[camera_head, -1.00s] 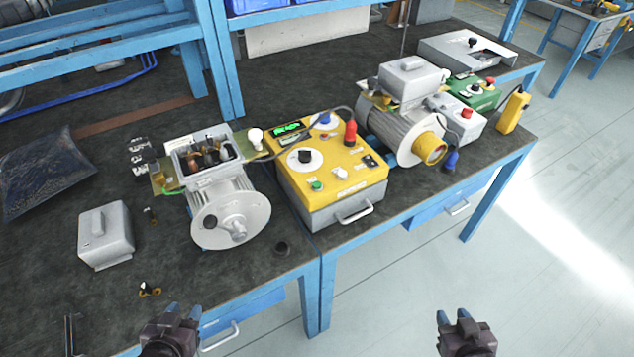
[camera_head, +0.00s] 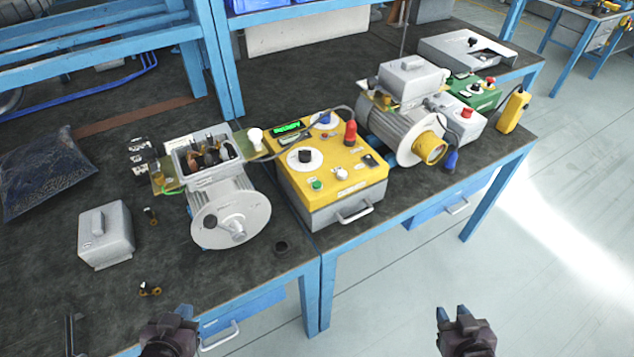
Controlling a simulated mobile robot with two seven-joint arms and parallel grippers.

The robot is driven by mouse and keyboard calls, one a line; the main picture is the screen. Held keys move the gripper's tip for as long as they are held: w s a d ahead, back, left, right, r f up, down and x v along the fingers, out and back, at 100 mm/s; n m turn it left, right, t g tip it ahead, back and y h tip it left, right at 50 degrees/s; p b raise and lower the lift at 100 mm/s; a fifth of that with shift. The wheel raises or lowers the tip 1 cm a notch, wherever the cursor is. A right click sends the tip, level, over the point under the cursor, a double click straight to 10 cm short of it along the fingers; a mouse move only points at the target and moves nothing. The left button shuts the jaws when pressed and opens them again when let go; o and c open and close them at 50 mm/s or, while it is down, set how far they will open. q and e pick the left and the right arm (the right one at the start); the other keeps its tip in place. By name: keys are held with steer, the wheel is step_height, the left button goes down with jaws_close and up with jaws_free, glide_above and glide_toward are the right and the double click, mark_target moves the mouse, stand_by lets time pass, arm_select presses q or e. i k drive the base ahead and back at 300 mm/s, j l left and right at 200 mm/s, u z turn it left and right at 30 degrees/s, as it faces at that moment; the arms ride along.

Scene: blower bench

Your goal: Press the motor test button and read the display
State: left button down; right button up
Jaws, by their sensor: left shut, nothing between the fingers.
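A yellow-topped test box (camera_head: 352,190) stands on the bench between two motors. Its small display (camera_head: 288,129) is lit green at the far left of the top; the characters are too small to read. The top has a green button (camera_head: 317,184), a black knob (camera_head: 305,156) on a white dial and a red plug or cap (camera_head: 350,133). I cannot tell which control is the motor test button. My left gripper (camera_head: 184,312) is shut and empty at the bench's front edge, below and left of the box. My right gripper (camera_head: 452,314) is open and empty over the floor, apart from the box.
An open-topped motor (camera_head: 232,212) stands left of the box, with a grey cover (camera_head: 105,235) beside it. Another motor (camera_head: 402,135) and a green control box (camera_head: 474,92) are to the right. A cable crosses to the yellow box. The space before the bench is free.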

mark_target(317, 184)
steer(key=i+l+u, duration=0.25)
steer(key=l, duration=0.25)
steer(key=i+l+u, duration=0.1)
steer(key=l+u, duration=0.2)
steer(key=l, duration=0.25)
steer(key=i+l+u, duration=0.1)
steer(key=l+u, duration=0.15)
steer(key=l, duration=0.3)
steer(key=l+u, duration=0.25)
steer(key=l, duration=0.35)
